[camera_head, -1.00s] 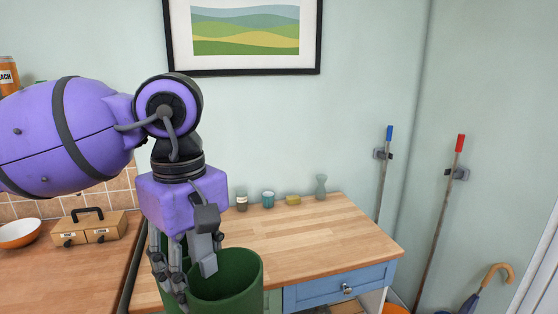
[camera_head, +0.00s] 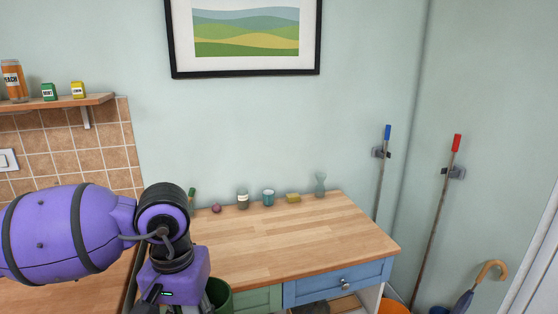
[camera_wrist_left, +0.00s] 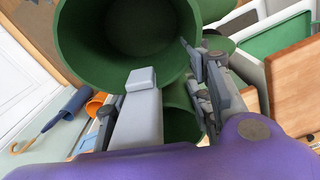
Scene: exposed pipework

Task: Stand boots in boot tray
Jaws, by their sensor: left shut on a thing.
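My left gripper (camera_wrist_left: 172,85) is shut on a green boot (camera_wrist_left: 90,50), at the rim of its wide open shaft. In the left wrist view the opening fills the upper middle, and one finger overlaps it. More green (camera_wrist_left: 180,125) shows between and below the fingers; I cannot tell if it is a second boot. In the head view a piece of green boot (camera_head: 219,296) shows beside my left wrist at the bottom edge; the fingertips are hidden there. My right gripper is in neither view. I cannot make out a boot tray.
A wooden worktop (camera_head: 290,240) has clear room, with small jars and a sponge (camera_head: 293,198) along its back. Below it are a blue drawer (camera_head: 337,283) and open shelf space. At right stand long-handled tools, an orange bucket (camera_head: 392,306) and an umbrella (camera_head: 465,300).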

